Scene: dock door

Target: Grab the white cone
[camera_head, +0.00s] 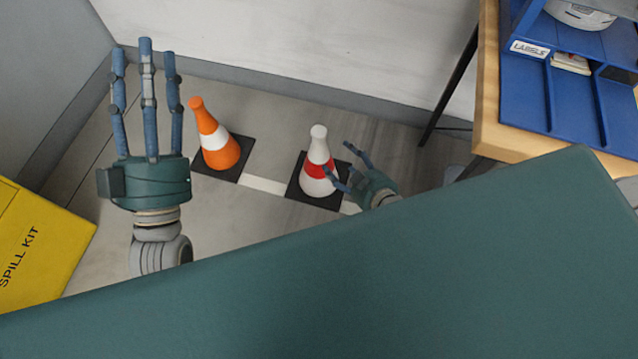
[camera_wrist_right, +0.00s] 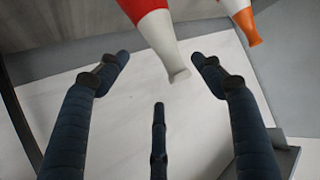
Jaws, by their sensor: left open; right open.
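The white cone (camera_head: 319,146) has a red band and a black square base, and stands upright on the floor. In the right wrist view the white cone (camera_wrist_right: 163,32) shows upside down, its tip between the spread fingers. My right gripper (camera_head: 341,174) is open at the cone's right side, with fingers reaching near its red band; I cannot tell whether they touch it. The right gripper's fingers also show in the wrist view (camera_wrist_right: 160,80). My left gripper (camera_head: 147,95) is open and empty, fingers extended, left of the orange cone.
An orange cone (camera_head: 216,140) with a white band stands to the left of the white cone. A yellow spill kit box (camera_head: 38,245) is at lower left. A wooden table (camera_head: 520,140) with a blue tray (camera_head: 565,95) is at right. A wall runs behind the cones.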

